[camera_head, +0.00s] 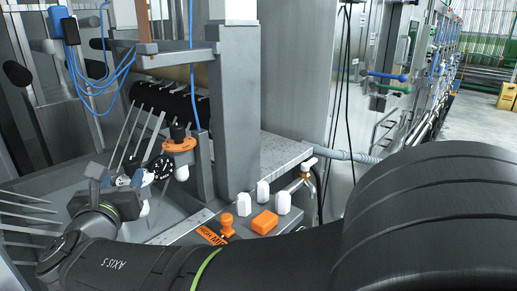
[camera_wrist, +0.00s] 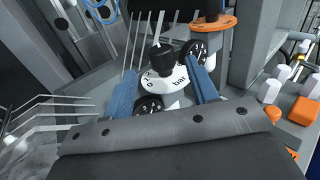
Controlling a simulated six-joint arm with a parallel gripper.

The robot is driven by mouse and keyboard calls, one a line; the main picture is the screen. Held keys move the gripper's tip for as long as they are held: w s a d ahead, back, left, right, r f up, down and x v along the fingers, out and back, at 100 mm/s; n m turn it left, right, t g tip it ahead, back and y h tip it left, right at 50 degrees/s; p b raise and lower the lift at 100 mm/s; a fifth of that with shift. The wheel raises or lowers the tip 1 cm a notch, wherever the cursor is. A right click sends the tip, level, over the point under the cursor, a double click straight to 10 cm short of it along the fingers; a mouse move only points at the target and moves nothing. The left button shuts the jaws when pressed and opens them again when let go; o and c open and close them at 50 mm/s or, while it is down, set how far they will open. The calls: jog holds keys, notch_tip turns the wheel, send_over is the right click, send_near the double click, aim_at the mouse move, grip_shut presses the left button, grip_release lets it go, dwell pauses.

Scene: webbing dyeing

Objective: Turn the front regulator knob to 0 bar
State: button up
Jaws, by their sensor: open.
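The front regulator shows in the wrist view as a white disc (camera_wrist: 163,83) marked "0" and "bar", with a black knob (camera_wrist: 160,61) on top. A thin light pointer rises from the knob; its exact reading is too small to tell. My gripper (camera_wrist: 161,66) is open, its two blue fingers on either side of the disc and knob, with visible gaps to the knob. Black-faced gauges (camera_wrist: 148,107) sit near the disc. In the head view my gripper (camera_head: 137,180) is beside a black gauge (camera_head: 161,168), and the front knob is hard to make out there.
A second regulator with an orange disc (camera_head: 179,146) and black knob (camera_head: 180,131) stands just behind. A grey post (camera_head: 236,120) rises to its right. White caps (camera_head: 243,204), an orange block (camera_head: 265,222) and an orange stamp-like piece (camera_head: 227,224) stand to the right. Thin metal rods are at left.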

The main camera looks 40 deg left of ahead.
aim_at(131, 162)
jog(key=x, duration=0.8)
jog(key=shift+c, duration=0.4)
jog(key=c, duration=0.9)
jog(key=shift+o, duration=0.2)
jog(key=shift+r+n+g+y, duration=0.1)
jog(key=shift+n+g+y, duration=0.75)
jog(key=shift+g, duration=0.35)
jog(key=shift+r+n+g+y, duration=0.15)
jog(key=shift+n+g+y, duration=0.5)
jog(key=shift+n+g, duration=0.45)
jog(key=shift+g, duration=0.6)
jog(key=shift+f+n+g, duration=0.1)
jog(key=shift+n+g, duration=0.2)
jog(key=shift+n, duration=0.05)
jog(key=o, duration=0.9)
jog(key=shift+f, duration=0.1)
jog(key=shift+o, duration=0.2)
